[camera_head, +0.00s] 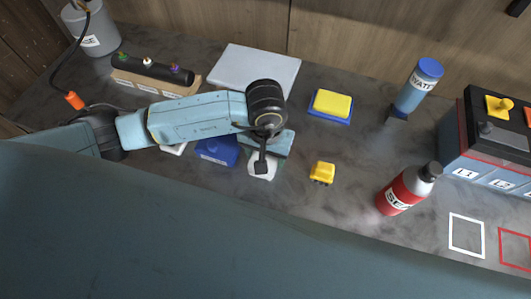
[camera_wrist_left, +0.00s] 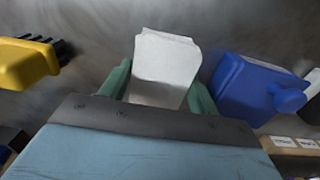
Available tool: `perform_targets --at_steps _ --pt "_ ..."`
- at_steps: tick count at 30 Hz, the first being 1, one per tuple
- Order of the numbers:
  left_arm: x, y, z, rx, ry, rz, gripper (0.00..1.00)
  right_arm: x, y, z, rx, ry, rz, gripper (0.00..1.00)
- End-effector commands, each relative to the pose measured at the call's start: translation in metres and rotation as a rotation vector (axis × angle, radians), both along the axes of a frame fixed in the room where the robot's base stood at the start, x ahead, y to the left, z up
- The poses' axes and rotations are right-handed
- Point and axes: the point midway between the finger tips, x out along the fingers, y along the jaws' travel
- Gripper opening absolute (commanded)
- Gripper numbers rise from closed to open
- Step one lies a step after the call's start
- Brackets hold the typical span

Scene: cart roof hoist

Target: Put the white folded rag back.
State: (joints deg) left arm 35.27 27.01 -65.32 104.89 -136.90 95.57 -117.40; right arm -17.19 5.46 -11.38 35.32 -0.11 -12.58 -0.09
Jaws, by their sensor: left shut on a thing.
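The white folded rag (camera_head: 262,171) is in the jaws of my left gripper (camera_head: 267,158), near the middle of the counter in the head view. In the left wrist view the rag (camera_wrist_left: 166,65) sticks out between the two green fingers of the gripper (camera_wrist_left: 160,92), which are shut on it. The arm hides part of the rag in the head view. I cannot tell whether it touches the counter. My right gripper is not in view.
A blue box (camera_head: 217,150) is close left of the rag, a yellow block (camera_head: 322,172) right. Behind are a grey slab (camera_head: 254,70) and a yellow-blue sponge (camera_head: 331,104). Right are a red bottle (camera_head: 402,192), a blue bottle (camera_head: 416,88), a battery (camera_head: 490,140) and a white outline (camera_head: 467,253).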

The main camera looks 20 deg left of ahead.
Motion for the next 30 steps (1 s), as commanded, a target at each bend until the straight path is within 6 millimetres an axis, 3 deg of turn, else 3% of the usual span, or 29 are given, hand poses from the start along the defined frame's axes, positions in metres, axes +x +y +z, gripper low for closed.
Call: perform_targets --at_steps 1,6,17,20,30 --pt "0.000 0.000 -0.002 0.000 0.000 0.000 0.63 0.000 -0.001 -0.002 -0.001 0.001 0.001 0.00" --pt "0.000 0.000 -0.001 0.000 0.000 0.000 0.83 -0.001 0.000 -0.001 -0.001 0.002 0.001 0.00" --pt "0.000 0.000 0.004 -0.001 0.001 0.001 0.83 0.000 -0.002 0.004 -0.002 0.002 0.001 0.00" --pt "0.001 0.000 0.017 -0.001 -0.004 -0.001 0.83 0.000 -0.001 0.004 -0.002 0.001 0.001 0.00" --pt "0.001 0.000 0.089 -0.001 -0.004 -0.002 0.83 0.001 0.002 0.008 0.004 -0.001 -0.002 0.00"
